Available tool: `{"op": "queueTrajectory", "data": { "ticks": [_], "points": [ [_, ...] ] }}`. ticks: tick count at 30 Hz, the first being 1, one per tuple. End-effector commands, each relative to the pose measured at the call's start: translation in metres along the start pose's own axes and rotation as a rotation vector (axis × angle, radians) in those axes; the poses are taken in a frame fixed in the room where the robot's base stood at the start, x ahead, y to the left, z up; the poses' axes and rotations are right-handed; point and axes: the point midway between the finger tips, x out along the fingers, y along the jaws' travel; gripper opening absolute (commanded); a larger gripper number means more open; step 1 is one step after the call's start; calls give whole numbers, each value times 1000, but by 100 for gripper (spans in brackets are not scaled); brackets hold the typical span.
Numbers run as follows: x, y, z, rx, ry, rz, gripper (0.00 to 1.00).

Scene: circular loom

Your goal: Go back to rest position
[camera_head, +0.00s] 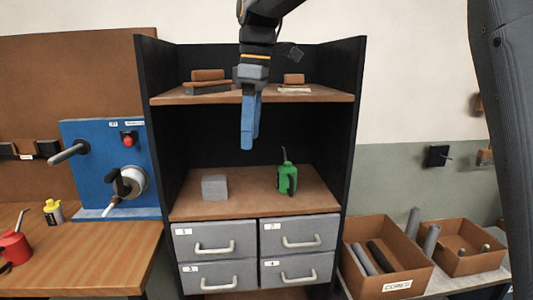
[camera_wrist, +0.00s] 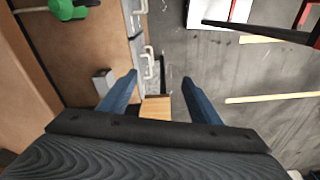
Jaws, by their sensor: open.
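My gripper (camera_head: 248,122) hangs pointing down from my arm in front of the shelf cabinet, at the height between its upper and middle shelves. In the wrist view its two blue fingers (camera_wrist: 160,90) are spread apart. Nothing is held between them. My arm comes down from the top of the head view.
The cabinet's middle shelf (camera_head: 245,202) holds a grey block (camera_head: 214,187) and a green oil can (camera_head: 287,178). Drawers with handles (camera_head: 215,247) are below. A blue panel with a crank (camera_head: 95,170) stands left. A cores box (camera_head: 362,284) sits right.

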Motion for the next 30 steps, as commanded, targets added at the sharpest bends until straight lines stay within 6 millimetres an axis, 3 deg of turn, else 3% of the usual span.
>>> {"op": "queueTrajectory", "data": {
  "ticks": [1,5,8,15,21,24,30],
  "points": [
    [32,3,25,111,-5,6,57],
    [100,2,82,394,-8,38,57],
    [151,-10,126,610,-7,61,57],
    [260,-70,222,1099,11,119,57],
    [310,-121,266,1364,33,149,57],
    [320,-134,275,1423,38,155,57],
    [322,-136,278,1439,42,158,57]
  ]
}}
